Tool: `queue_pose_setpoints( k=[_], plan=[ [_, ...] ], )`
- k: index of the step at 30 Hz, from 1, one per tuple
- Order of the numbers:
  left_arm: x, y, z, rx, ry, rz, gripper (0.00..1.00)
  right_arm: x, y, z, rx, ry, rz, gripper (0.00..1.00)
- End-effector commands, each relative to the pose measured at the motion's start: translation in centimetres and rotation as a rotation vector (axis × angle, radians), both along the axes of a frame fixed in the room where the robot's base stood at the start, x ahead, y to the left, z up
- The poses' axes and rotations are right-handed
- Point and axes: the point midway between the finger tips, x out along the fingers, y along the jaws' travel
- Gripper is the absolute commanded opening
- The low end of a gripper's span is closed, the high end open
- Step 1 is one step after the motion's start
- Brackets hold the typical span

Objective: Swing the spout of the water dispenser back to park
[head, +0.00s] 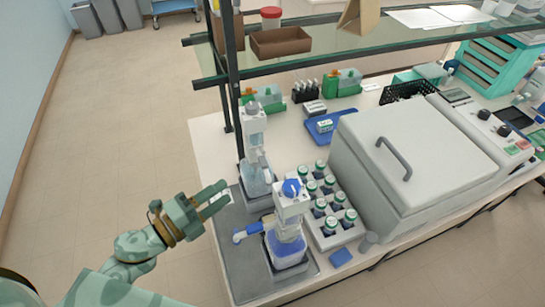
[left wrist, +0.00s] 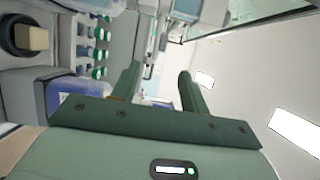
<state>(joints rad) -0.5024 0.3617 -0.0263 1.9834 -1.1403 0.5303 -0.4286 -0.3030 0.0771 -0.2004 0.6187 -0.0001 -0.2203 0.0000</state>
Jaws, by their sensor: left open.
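Two bottle-top dispensers stand in a grey tray (head: 225,245) at the bench's left end. The front dispenser (head: 291,205) has a blue cap and a bottle of blue liquid (head: 288,250); a blue spout (head: 246,233) sticks out from it to the left. The rear dispenser (head: 253,125) has a grey top and a pale bottle (head: 256,178). I cannot tell from labels which holds water. My left gripper (head: 216,198) is open and empty, left of both dispensers and apart from them. Its fingers (left wrist: 160,88) show empty in the left wrist view. My right gripper is not in view.
A rack of green-capped bottles (head: 330,212) stands right of the dispensers, beside a large grey box with a handle (head: 410,150). A shelf post (head: 234,80) rises behind the rear dispenser, under a glass shelf (head: 350,50). The floor at left is clear.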

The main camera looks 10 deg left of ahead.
Motion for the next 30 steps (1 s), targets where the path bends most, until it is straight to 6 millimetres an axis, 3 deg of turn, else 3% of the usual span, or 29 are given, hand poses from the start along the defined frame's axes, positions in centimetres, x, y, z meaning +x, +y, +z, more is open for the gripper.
queue_pose_setpoints(
  k=[18, 24, 30],
  plan=[
    [11.2, -7.6, 0.3, -0.003, -0.001, 0.004, 0.45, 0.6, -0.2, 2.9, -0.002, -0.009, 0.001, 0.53],
    [12.9, -8.7, 0.1, -0.002, 0.001, 0.005, 0.45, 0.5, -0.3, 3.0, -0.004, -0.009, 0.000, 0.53],
    [13.1, -8.9, 0.0, -0.002, 0.002, 0.005, 0.45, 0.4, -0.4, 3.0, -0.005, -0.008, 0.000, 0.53]
  ],
)
